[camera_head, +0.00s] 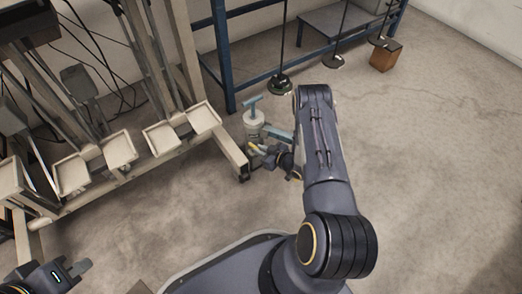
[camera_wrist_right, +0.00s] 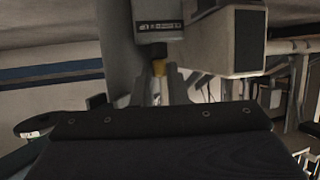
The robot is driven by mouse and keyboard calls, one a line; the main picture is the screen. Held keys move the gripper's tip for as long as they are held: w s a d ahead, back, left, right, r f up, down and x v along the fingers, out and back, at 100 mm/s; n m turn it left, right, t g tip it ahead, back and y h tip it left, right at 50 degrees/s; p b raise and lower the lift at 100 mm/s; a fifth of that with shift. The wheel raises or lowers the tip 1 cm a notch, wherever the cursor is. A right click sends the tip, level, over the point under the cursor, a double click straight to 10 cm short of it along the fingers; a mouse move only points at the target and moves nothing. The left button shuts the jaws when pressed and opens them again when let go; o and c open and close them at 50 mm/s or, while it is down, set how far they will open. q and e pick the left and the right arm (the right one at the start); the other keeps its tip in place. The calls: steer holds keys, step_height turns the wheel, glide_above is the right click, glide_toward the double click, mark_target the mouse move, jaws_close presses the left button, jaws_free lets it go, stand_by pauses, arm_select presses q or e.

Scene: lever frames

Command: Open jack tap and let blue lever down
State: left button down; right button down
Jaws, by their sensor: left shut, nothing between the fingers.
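The jack (camera_head: 254,121) is a pale upright cylinder with a blue T-shaped top, standing on the floor beside the rack's foot. A blue lever (camera_head: 280,134) sticks out to its right. A small yellow tap (camera_wrist_right: 159,67) shows below the jack's label in the right wrist view. My right gripper (camera_head: 262,150) is low at the jack's near side. In the right wrist view, its fingers (camera_wrist_right: 158,88) lie around or just before the tap; whether they grip it is unclear. My left gripper (camera_head: 84,265) is shut and empty at the lower left, far from the jack.
A pale metal rack with white pedals (camera_head: 120,150) and hanging cables stands at the left, its leg (camera_head: 232,155) close to the jack. A blue frame (camera_head: 222,55) stands behind. A brown block (camera_head: 385,56) sits at the back right. Floor at the right is clear.

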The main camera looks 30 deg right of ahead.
steer(key=shift+w+d+n+y, duration=0.1)
steer(key=shift+d+n+y, duration=0.15)
steer(key=shift+n+y, duration=0.5)
steer(key=shift+g, duration=0.3)
steer(key=c, duration=1.4)
jaws_free()
steer(key=shift+c, duration=0.2)
steer(key=p+v, duration=0.3)
steer(key=v, duration=0.4)
steer(key=shift+s+d, duration=0.2)
steer(key=shift+s, duration=0.15)
